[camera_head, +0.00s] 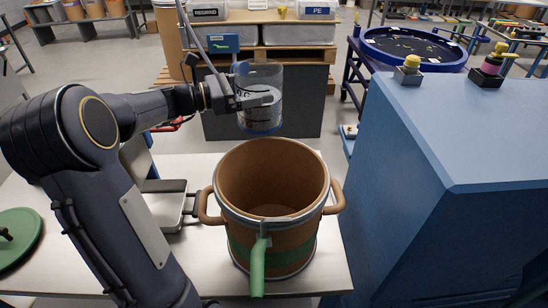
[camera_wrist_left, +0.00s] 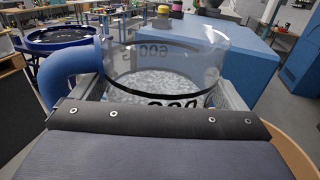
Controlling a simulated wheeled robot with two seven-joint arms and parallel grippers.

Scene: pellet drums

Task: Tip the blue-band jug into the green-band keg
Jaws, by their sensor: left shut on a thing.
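The jug (camera_head: 264,77) is clear with a blue handle and a blue band at its base. My left gripper (camera_head: 254,101) is shut around its body and holds it roughly upright, above and beyond the far rim of the keg. In the left wrist view the jug (camera_wrist_left: 170,62) holds pale pellets, with a dark line and number marks on its wall. The green-band keg (camera_head: 238,226) is brown, open at the top, with two side handles and a green spout at the front. Its visible inside looks empty. My right gripper is not in view.
The keg stands on a pale table (camera_head: 326,262). A green lid (camera_head: 20,232) with a dark knob lies at left. A grey metal pan-like thing (camera_head: 165,208) sits left of the keg. A large blue cabinet (camera_head: 455,140) stands close on the right.

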